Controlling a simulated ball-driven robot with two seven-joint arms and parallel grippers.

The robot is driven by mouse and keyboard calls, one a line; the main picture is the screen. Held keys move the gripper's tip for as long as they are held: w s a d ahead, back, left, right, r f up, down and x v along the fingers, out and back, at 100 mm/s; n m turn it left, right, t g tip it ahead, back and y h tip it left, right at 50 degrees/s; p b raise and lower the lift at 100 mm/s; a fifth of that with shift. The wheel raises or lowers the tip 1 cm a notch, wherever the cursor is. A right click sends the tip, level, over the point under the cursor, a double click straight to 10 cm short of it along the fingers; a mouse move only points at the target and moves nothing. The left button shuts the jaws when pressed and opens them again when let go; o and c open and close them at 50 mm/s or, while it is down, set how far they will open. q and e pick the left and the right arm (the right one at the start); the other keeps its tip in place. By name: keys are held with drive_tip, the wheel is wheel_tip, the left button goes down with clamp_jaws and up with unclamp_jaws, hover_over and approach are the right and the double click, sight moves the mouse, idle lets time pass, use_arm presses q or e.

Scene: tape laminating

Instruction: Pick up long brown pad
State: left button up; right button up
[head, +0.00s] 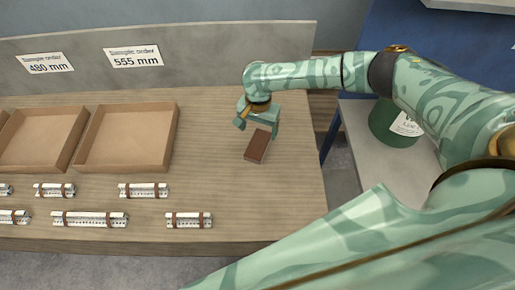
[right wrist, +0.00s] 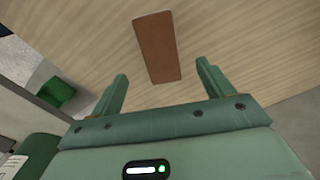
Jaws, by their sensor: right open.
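The long brown pad (head: 257,146) lies flat on the wooden table, right of the cardboard trays. In the right wrist view the pad (right wrist: 157,47) lies beyond the fingertips, roughly in line with the gap between them. My right gripper (head: 257,126) is close to the pad's far end in the head view. Its two fingers stand apart with nothing between them, and they also show in the right wrist view (right wrist: 162,80). I cannot tell the exact height of the fingers above the table. My left gripper is not in view.
Two open cardboard trays (head: 126,164) stand at the left, with several strapped silvery strips (head: 90,219) in front. A grey back panel (head: 210,55) carries order signs. A green container (head: 392,125) stands on a side surface. Table around the pad is clear.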

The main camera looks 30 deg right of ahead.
sight(258, 143)
wheel_tip(258, 143, down, 3)
drive_tip(key=shift+b, duration=0.4)
wheel_tip(258, 143, down, 5)
drive_tip(key=b, duration=0.3)
drive_tip(key=shift+r, duration=0.1)
drive_tip(key=c, duration=1.1)
drive_tip(key=shift+c, duration=0.2)
